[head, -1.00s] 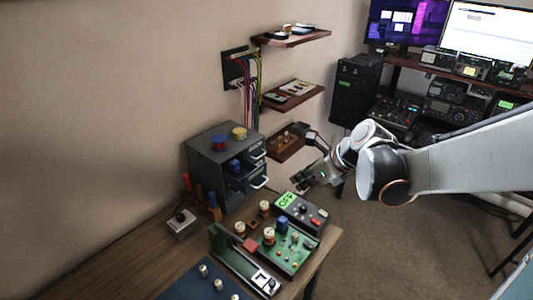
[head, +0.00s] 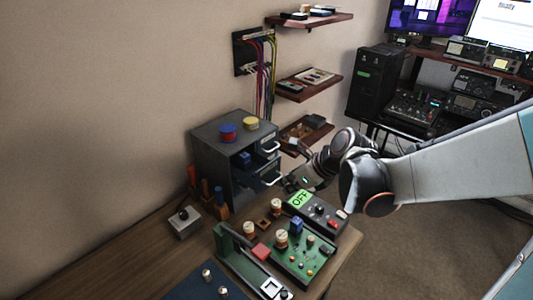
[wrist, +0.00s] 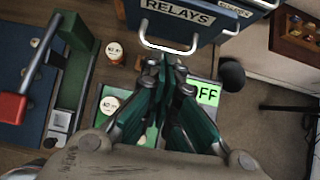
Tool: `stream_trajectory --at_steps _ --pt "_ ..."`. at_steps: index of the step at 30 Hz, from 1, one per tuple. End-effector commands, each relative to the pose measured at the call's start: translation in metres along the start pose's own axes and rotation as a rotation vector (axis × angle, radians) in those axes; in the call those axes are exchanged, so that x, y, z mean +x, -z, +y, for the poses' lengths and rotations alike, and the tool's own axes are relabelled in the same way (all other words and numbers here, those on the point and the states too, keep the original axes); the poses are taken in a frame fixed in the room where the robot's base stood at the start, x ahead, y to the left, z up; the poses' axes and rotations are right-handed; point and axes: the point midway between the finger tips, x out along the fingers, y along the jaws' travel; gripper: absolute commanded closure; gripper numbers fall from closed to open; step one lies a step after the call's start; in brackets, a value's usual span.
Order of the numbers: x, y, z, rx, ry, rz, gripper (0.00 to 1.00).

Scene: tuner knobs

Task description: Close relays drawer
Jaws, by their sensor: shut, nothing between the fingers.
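The relays drawer (wrist: 182,14), with a blue front and a white "RELAYS" label, is at the top of the wrist view. Its pale bar handle (wrist: 168,48) faces my gripper (wrist: 168,62). My gripper is shut and empty, its fingertips close to the handle; I cannot tell whether they touch. In the head view, the grey cabinet (head: 212,160) has an upper drawer handle (head: 270,147) and a lower one (head: 273,181), and its drawers stand out. My gripper (head: 289,184) is just right of the lower handle. The label is unreadable there.
Screwdrivers (head: 205,192) stand left of the cabinet. Small wall shelves (head: 308,88) hang behind.

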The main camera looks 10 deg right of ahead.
Motion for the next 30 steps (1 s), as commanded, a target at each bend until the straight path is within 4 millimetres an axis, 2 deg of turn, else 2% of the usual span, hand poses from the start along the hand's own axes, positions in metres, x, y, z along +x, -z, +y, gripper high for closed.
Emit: stream_trajectory --at_steps 10,21,25,30 --pt "0.003 -0.004 0.001 -0.003 -0.002 0.000 1.00" --pt "0.059 -0.073 -0.002 -0.004 -0.002 0.001 1.00" --pt "0.068 -0.085 -0.003 -0.002 -0.001 0.000 1.00" --pt "0.071 -0.088 -0.003 -0.001 -0.001 0.001 1.00"
